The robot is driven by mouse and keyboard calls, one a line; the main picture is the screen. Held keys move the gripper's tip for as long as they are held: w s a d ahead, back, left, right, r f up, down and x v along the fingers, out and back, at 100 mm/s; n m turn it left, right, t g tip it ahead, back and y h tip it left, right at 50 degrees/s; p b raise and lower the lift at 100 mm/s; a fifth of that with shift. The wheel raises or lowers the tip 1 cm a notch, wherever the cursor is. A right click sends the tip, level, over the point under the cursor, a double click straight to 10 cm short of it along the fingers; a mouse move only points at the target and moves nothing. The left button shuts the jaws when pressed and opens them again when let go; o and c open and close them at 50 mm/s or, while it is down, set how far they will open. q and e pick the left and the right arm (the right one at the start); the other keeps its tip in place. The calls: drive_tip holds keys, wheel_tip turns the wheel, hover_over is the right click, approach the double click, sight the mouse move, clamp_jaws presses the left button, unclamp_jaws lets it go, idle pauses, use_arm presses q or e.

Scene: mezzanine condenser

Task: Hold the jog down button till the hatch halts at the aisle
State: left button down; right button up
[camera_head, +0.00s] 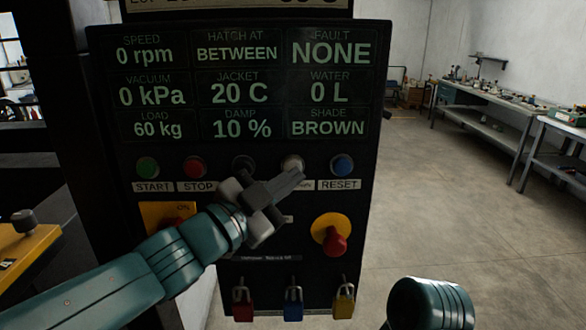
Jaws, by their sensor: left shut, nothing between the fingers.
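A dark control panel (220,260) stands in front of me. Its row of buttons has a pale button (292,162) right of a black button (243,164); the labels under these two are mostly hidden by my gripper. My left gripper (298,176) is shut and empty, its fingertips just below the pale button in the picture. I cannot tell whether they touch it. The display's hatch field (237,53) reads BETWEEN and the fault field (331,53) reads NONE. The hatch itself is not recognisable here. My right gripper is out of view.
A green start button (147,167), red stop button (194,167) and blue reset button (342,165) share the row. Below are a red knob on yellow (334,240) and red, blue and yellow padlocks (293,309). Workbenches (490,100) stand at right; the floor between is clear.

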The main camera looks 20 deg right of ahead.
use_arm(q)
drive_tip(key=shift+w+d, duration=0.1)
drive_tip(key=shift+w, duration=0.35)
drive_tip(key=shift+w+d+p, duration=0.1)
drive_tip(key=shift+w+p, duration=0.3)
drive_tip(key=shift+p, duration=0.2)
drive_tip(key=shift+s, duration=0.1)
idle(3.6)
drive_tip(key=shift+s+a+b, duration=0.2)
drive_tip(key=shift+s+b, duration=0.35)
drive_tip(key=shift+s, duration=0.2)
drive_tip(key=s+b, duration=0.1)
drive_tip(key=s, duration=0.1)
drive_tip(key=s+a+b, duration=0.1)
drive_tip(key=s, duration=0.1)
drive_tip(key=shift+s+a+b, duration=0.2)
drive_tip(key=shift+s+b, duration=0.2)
